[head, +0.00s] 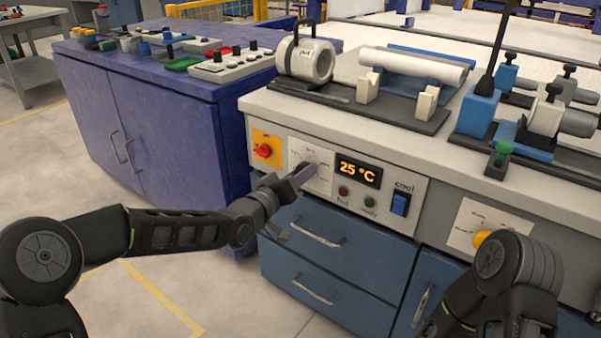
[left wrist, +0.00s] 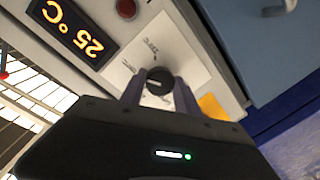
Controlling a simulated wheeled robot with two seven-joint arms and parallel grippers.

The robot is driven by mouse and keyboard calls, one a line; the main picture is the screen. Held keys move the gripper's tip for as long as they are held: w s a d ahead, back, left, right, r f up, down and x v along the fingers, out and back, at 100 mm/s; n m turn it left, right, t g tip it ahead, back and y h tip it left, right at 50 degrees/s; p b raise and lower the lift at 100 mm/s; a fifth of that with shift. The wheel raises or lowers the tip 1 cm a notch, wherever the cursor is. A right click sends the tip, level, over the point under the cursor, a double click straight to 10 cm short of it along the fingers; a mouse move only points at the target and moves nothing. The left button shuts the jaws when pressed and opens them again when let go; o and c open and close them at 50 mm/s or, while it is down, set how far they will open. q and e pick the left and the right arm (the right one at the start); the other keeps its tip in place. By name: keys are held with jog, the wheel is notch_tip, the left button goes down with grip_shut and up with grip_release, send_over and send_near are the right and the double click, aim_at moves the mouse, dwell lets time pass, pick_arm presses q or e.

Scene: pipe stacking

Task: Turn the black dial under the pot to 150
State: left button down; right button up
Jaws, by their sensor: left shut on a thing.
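The black dial (left wrist: 159,82) sits on a pale marked plate (head: 324,165) on the front panel of the workbench. My left gripper (left wrist: 159,92) is shut on the dial, with one finger on each side of it in the left wrist view. In the head view the left gripper (head: 303,174) hides most of the dial. The display (head: 358,171) to its right reads 25 °C. The pot (head: 305,61), a pale cylinder with a dark handle, stands on the bench top above. My right arm shows at the lower right, but its gripper is not in view.
A red knob on a yellow plate (head: 265,149) is left of the dial. A blue switch (head: 401,203) and two small lamps are right of it. Blue drawers with handles (head: 316,234) lie below. A purple cabinet (head: 165,120) stands at the left.

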pick_arm(q)
jog(key=shift+a+n+g+h+p, duration=0.1)
jog(key=shift+n+g+h+p, duration=0.35)
jog(key=shift+n, duration=2.45)
jog(key=shift+n+g+h+p, duration=0.1)
jog(key=shift+n+p, duration=0.6)
jog(key=shift+n, duration=2.2)
jog(key=c, duration=0.9)
grip_release()
jog(key=p+v, duration=0.1)
jog(key=v, duration=0.6)
jog(key=shift+s+a+p, duration=0.25)
jog(key=shift+p, duration=0.05)
